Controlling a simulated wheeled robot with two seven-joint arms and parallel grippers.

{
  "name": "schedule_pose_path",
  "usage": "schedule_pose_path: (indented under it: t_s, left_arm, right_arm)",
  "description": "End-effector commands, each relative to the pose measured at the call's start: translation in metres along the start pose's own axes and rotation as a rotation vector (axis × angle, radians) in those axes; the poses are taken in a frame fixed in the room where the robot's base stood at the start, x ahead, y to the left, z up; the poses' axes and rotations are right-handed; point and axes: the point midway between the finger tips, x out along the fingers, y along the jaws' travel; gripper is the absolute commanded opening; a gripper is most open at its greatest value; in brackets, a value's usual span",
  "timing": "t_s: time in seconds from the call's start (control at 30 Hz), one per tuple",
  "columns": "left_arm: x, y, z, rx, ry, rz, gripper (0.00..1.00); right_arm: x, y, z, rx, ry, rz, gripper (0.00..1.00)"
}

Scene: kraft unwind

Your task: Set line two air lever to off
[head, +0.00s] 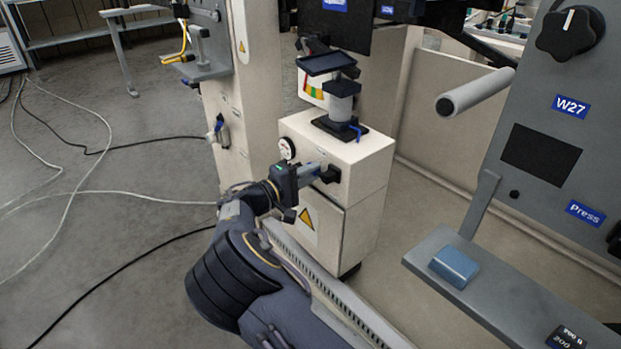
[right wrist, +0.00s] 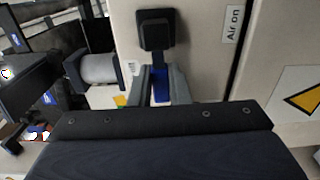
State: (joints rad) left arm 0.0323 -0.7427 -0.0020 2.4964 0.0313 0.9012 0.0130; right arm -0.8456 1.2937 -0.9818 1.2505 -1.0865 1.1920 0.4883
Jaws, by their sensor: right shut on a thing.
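An air lever with a blue handle (right wrist: 160,93) and a black pivot block (right wrist: 155,30) is on the front of a cream cabinet (head: 345,153). An "Air on" label (right wrist: 232,22) is beside it in the right wrist view. My right gripper (head: 313,171) is at the lever, and its grey fingers (right wrist: 163,82) are shut on the blue handle from both sides. In the head view the fingers hide most of the handle; the black pivot block (head: 330,174) shows at their tips. No line number is readable on this cabinet. My left gripper is out of view.
A round gauge (head: 287,148) is left of the lever, close to my wrist. A yellow warning sign (head: 307,218) is below. A grey press panel (head: 548,150) with a knob and a shelf (head: 500,292) holding a blue block (head: 454,267) is at the right. Cables cross the floor at the left.

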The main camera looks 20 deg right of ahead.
Motion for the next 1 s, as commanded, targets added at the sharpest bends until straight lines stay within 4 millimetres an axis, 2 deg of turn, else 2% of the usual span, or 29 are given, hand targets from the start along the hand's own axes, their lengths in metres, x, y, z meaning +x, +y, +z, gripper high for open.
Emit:
schedule_pose_path:
  t_s: [0.63,0.67,0.8,1.0]
  left_arm:
    - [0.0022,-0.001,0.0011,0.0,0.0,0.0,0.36]
    - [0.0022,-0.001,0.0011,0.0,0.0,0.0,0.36]
    - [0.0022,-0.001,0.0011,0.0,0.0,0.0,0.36]
    - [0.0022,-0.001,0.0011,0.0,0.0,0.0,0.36]
  right_arm:
    - [-0.0007,0.0009,0.0001,0.049,0.0,-0.003,0.0]
    - [-0.0007,0.0009,0.0001,0.049,0.0,-0.003,0.2]
    - [-0.0006,0.0013,0.0,0.048,0.0,-0.002,0.38]
    - [-0.0003,0.0016,0.0001,0.046,0.0,-0.001,0.38]
